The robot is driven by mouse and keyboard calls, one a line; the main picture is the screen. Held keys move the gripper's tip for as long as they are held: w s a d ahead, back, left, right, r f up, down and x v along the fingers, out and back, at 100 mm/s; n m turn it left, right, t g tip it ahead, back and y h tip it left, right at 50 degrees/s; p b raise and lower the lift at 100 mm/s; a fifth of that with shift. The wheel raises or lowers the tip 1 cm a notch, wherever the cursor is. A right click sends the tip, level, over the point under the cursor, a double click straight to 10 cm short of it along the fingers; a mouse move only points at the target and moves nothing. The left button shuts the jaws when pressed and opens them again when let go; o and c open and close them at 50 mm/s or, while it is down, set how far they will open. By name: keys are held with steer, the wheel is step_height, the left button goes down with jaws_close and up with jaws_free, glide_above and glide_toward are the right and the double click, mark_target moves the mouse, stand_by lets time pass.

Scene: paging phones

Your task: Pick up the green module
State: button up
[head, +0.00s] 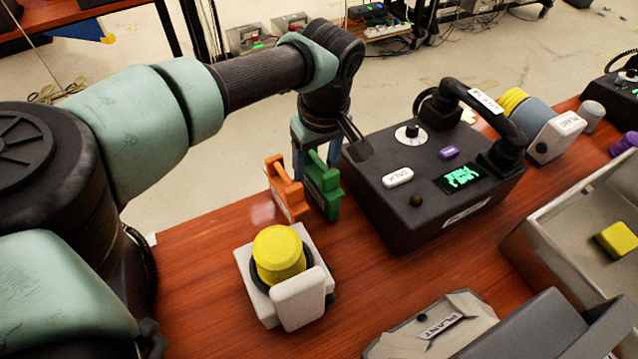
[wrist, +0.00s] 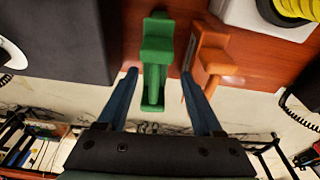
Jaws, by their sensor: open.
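The green module (head: 322,185) stands on the wooden table beside an orange module (head: 286,187), left of the black phone box. In the wrist view the green module (wrist: 155,60) lies between the two blue fingers, with the orange module (wrist: 209,55) just outside the right finger. My gripper (head: 315,155) is open and comes down from above at the green module. In the wrist view the gripper (wrist: 160,80) has a finger on each side of the green module. I cannot tell whether the fingers touch it.
The black phone box (head: 430,190) stands close on the right of the green module. A white holder with a yellow cylinder (head: 279,253) stands in front. A grey tray (head: 540,235) with a yellow block (head: 617,239) is at the right. Bare table (head: 205,245) shows at the left.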

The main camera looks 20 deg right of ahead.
mark_target(319, 174)
steer(key=f, duration=0.4)
steer(key=shift+w+d+f, duration=0.1)
steer(key=shift+d+f, duration=0.2)
jaws_close()
steer(key=shift+r, duration=0.1)
